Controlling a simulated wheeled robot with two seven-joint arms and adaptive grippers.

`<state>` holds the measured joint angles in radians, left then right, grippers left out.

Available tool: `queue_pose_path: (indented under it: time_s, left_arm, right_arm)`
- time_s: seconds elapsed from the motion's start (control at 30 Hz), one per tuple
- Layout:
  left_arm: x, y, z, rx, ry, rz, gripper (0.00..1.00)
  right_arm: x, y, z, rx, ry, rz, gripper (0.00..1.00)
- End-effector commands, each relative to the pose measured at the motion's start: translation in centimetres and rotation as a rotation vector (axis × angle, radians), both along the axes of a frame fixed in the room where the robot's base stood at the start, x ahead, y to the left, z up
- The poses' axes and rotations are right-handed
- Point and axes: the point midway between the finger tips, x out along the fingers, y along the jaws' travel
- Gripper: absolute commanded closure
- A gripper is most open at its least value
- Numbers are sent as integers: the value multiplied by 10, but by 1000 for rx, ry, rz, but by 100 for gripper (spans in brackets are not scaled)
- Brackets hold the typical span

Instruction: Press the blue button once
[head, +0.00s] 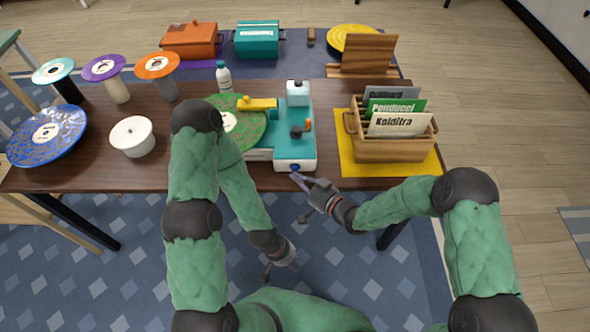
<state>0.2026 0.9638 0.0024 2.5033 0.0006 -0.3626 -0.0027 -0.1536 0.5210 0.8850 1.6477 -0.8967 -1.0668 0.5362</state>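The blue button (295,168) is a small round cap on the front edge of a teal and white record player (304,148), at the near edge of the wooden table. My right gripper (303,199) is just in front of the table edge, below the button. Its fingers look spread, and the upper, bluish fingertip is close to the button; whether it touches cannot be told. My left gripper (279,272) is lower, over the floor in front of the table, apart from the record player. Its fingers look spread and empty.
A green record (224,120) lies on the player, partly behind my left arm. A wooden crate (392,150) of sleeves stands right on a yellow mat (348,165). A white bottle (224,76) stands behind.

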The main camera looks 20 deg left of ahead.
Motion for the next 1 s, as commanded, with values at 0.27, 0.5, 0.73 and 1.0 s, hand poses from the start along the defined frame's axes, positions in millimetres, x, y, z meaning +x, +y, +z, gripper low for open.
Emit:
queue_pose_path:
  time_s: [0.27,0.5,0.73,1.0]
  left_arm:
    - [0,0,-1,0,0,0,60]
    - [0,0,-2,0,0,0,60]
    - [0,0,-3,0,0,0,60]
    - [0,0,-4,0,0,0,60]
  right_arm:
    - [2,1,0,0,0,0,100]
    - [5,2,0,0,-1,0,100]
    - [7,2,0,0,-1,0,100]
    - [10,3,0,0,-1,0,100]
